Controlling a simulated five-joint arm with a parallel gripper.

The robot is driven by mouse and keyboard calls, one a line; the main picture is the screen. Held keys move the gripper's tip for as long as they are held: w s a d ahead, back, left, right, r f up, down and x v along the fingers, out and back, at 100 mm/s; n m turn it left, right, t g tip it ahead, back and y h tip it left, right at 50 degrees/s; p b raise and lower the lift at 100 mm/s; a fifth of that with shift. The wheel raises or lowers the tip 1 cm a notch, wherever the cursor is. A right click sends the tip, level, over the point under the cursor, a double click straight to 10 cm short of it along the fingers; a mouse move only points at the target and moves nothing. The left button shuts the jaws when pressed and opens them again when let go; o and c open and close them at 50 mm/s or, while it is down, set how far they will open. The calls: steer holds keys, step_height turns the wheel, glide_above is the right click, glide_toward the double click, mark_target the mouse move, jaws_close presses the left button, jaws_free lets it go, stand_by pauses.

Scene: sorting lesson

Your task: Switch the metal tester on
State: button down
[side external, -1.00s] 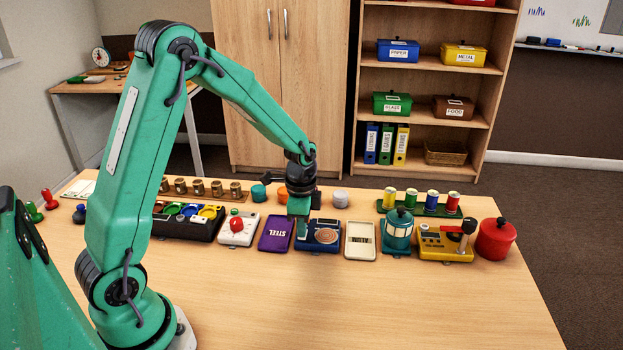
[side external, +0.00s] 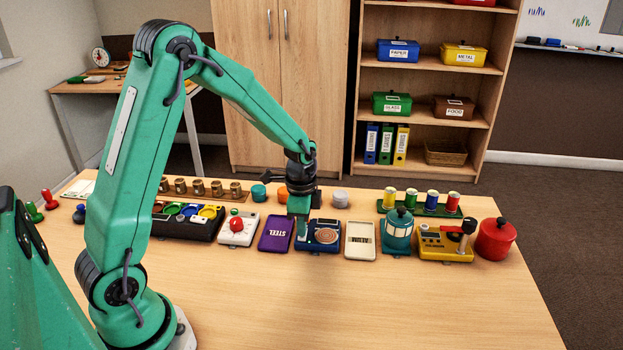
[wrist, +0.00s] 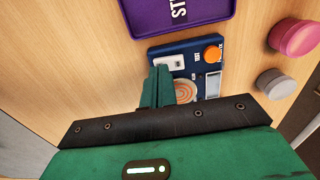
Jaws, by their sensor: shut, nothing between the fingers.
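The metal tester (side external: 325,237) is a dark blue box with a copper coil, between the purple STEEL tray and the cream ALUM tray. In the wrist view, the tester (wrist: 185,45) shows a white switch plate (wrist: 170,62), an orange knob (wrist: 213,53), a pale display and the coil (wrist: 186,92). My gripper (side external: 302,237) is shut and empty, pointing down at the left part of the tester. In the wrist view, the fingers (wrist: 160,78) end just below the switch plate. I cannot tell whether they touch it or which way the switch is set.
The STEEL tray (side external: 276,233) is close on the left and the ALUM tray (side external: 360,240) on the right. A white box with a red button (side external: 237,228), a teal lantern-like jar (side external: 398,232) and a yellow device (side external: 445,243) share the row. The table front is clear.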

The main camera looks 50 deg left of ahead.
mark_target(302, 238)
steer(key=shift+r, duration=3)
steer(key=shift+r, duration=0.1)
steer(key=s+d+r+n+t, duration=0.2)
steer(key=s+d+r+n, duration=0.1)
steer(key=s+r, duration=0.4)
steer(key=s+d+r+n+t, duration=0.3)
steer(key=s+r+n, duration=0.3)
steer(key=s, duration=0.5)
steer(key=shift+r+t, duration=0.3)
steer(key=shift+r, duration=0.35)
